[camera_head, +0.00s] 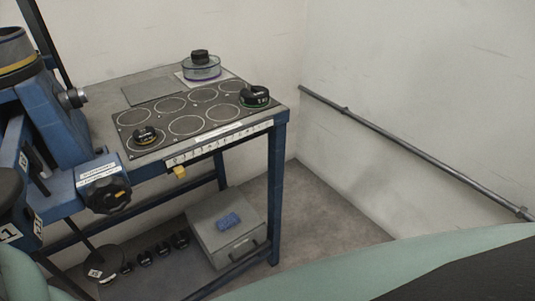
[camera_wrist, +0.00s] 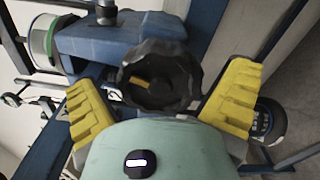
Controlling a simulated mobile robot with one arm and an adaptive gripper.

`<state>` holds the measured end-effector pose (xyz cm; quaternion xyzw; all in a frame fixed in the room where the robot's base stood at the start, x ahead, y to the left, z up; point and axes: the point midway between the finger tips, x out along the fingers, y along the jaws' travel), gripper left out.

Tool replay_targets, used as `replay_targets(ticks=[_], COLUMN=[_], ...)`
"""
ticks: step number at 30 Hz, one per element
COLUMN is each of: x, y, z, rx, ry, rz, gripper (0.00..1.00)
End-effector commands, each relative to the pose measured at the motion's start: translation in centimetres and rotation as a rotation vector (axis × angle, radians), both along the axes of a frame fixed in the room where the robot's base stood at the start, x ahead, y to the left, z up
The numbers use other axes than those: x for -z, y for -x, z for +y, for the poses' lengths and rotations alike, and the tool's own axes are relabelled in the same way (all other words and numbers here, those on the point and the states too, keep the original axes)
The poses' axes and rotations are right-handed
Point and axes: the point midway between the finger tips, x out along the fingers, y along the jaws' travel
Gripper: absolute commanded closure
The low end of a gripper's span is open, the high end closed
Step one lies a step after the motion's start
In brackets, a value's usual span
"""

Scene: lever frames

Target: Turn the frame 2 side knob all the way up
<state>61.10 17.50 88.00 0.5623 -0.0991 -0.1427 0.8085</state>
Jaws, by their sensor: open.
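A large black lobed knob (camera_head: 105,190) with a yellow mark is on the side of the blue frame (camera_head: 42,108) at the left in the head view. A white label (camera_head: 98,171) sits just above it, too small to read, so I cannot confirm the frame's number. In the wrist view a black lobed knob (camera_wrist: 143,88) with a yellow pointer, which looks like the same one, fills the centre. My gripper (camera_wrist: 160,80) is open, with one yellow finger to each side of this knob. No finger clearly touches it. The palm hides the lower part of the view.
The bench (camera_head: 277,200) carries a dark panel (camera_head: 165,123) with circles and several small black-topped pieces. A grey box (camera_head: 222,225) and several weights stand on the lower shelf. A wall rail (camera_head: 400,145) runs at the right. The floor right of the bench is clear.

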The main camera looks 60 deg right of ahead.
Motion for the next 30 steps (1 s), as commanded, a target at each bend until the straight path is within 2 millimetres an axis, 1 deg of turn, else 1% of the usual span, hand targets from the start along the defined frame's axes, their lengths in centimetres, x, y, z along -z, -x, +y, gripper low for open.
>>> replay_targets(ticks=[4, 7, 18, 21, 30], x=[0.0, 0.0, 0.0, 0.0, 0.0], y=[0.0, 0.6, 4.6, 5.4, 5.7], z=[0.0, 0.3, 1.8, 2.1, 2.1], rx=[0.001, -0.004, -0.006, -0.006, -0.002], ry=[0.001, 0.001, 0.000, 0.000, 0.001], rz=[0.000, 0.000, 0.001, 0.000, 0.000], gripper=[0.00, 0.00, 0.00, 0.00, 0.00])
